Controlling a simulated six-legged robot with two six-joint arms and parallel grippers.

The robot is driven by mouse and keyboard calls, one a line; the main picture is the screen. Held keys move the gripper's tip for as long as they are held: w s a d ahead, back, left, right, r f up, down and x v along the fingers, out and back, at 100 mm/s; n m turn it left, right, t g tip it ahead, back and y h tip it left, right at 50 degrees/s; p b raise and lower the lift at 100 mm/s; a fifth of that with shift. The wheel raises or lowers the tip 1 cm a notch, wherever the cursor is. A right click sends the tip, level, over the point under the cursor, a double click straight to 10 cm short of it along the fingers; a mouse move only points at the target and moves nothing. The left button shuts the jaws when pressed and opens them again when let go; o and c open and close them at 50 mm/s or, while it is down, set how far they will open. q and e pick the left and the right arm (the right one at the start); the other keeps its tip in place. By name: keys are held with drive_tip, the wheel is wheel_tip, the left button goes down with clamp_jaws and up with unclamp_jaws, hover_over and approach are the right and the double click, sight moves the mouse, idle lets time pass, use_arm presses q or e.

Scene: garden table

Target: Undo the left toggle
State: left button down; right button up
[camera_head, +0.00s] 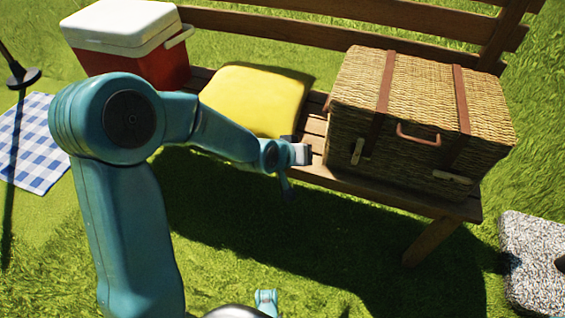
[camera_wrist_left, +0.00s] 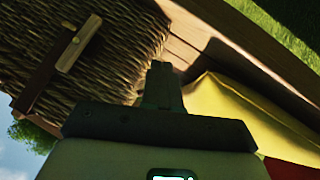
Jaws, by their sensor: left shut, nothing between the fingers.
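The wicker basket (camera_head: 420,95) stands closed on the bench, with two brown leather straps over its lid and front. The left toggle (camera_head: 357,151), a pale wooden peg, sits low on the front at the left strap and lies roughly along it. It also shows in the left wrist view (camera_wrist_left: 78,46), at the upper left. The right toggle (camera_head: 452,177) lies roughly crosswise to its strap. My left gripper (camera_head: 303,154) is shut and empty, left of the basket and apart from the left toggle. Its fingers show in the left wrist view (camera_wrist_left: 161,78). My right gripper does not show.
A yellow cushion (camera_head: 255,98) and a red cooler with a white lid (camera_head: 125,45) stand on the wooden bench (camera_head: 420,198) left of the basket. A brown handle (camera_head: 418,136) sits between the straps. Open grass lies in front; a speckled block (camera_head: 535,262) is at right.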

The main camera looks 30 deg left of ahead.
use_arm(q)
drive_tip(key=shift+s+a+p, duration=0.1)
drive_tip(key=shift+s+a, duration=0.35)
drive_tip(key=shift+s, duration=0.3)
drive_tip(key=shift+s+a+p, duration=0.1)
drive_tip(key=shift+s+a, duration=0.35)
drive_tip(key=shift+s, duration=0.35)
drive_tip(key=shift+s+a+p, duration=0.1)
drive_tip(key=shift+s+a, duration=0.35)
drive_tip(key=shift+s, duration=0.3)
